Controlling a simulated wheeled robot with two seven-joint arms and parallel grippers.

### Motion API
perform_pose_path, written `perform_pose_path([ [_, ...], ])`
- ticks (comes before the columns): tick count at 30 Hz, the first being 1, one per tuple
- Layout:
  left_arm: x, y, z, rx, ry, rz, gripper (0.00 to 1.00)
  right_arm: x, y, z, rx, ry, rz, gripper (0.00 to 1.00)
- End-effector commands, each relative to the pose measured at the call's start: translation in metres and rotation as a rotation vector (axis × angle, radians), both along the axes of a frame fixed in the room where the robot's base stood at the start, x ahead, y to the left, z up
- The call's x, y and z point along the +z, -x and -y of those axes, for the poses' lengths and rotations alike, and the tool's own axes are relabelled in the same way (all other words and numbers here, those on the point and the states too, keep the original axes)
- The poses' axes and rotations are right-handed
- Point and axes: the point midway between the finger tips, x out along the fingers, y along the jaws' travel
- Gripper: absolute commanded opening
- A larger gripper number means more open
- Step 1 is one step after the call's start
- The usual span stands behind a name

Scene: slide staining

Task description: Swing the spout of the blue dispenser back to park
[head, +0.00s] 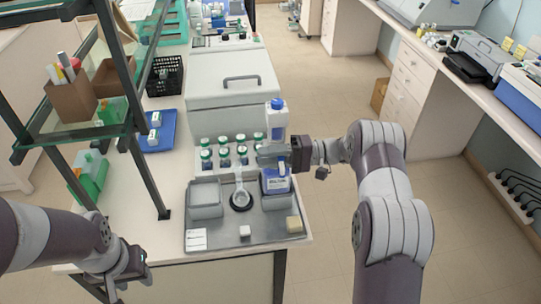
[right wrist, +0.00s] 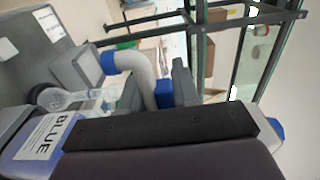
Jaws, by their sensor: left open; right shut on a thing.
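The spout (right wrist: 138,66) is a white bent tube with a blue tip pointing toward a grey dish. My right gripper (head: 273,155) reaches in from the right and is shut on the spout near a blue part; the exact contact is partly hidden. My left gripper (head: 128,272) is open and empty at the lower left, away from the dispenser.
A dark-framed shelf (head: 130,75) rises at the left.

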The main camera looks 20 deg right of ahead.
Motion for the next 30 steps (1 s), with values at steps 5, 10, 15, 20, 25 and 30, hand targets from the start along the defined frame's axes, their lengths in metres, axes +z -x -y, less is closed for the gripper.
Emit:
perform_pose_path([
  [5,-0.0034,0.0000,0.0000,0.000,0.000,0.000,0.43,-0.0013,0.0007,0.0003,0.038,0.000,-0.002,0.00],
  [10,-0.0038,-0.0001,0.0000,0.000,0.000,0.000,0.43,-0.0007,0.0010,0.0005,0.052,0.000,-0.001,0.00],
  [15,-0.0036,0.0000,0.0000,0.000,0.000,0.000,0.43,-0.0003,0.0011,0.0005,0.054,0.000,-0.001,0.00],
  [20,-0.0036,0.0000,0.0000,0.000,0.000,0.000,0.43,-0.0002,0.0010,0.0005,0.053,0.000,-0.001,0.00],
  [25,-0.0036,0.0000,0.0000,0.000,0.000,0.000,0.43,0.0000,0.0010,0.0004,0.053,0.000,0.000,0.52],
  [30,-0.0036,0.0000,0.0000,0.000,0.000,0.000,0.43,0.0001,0.0009,0.0005,0.053,0.000,0.000,0.52],
])
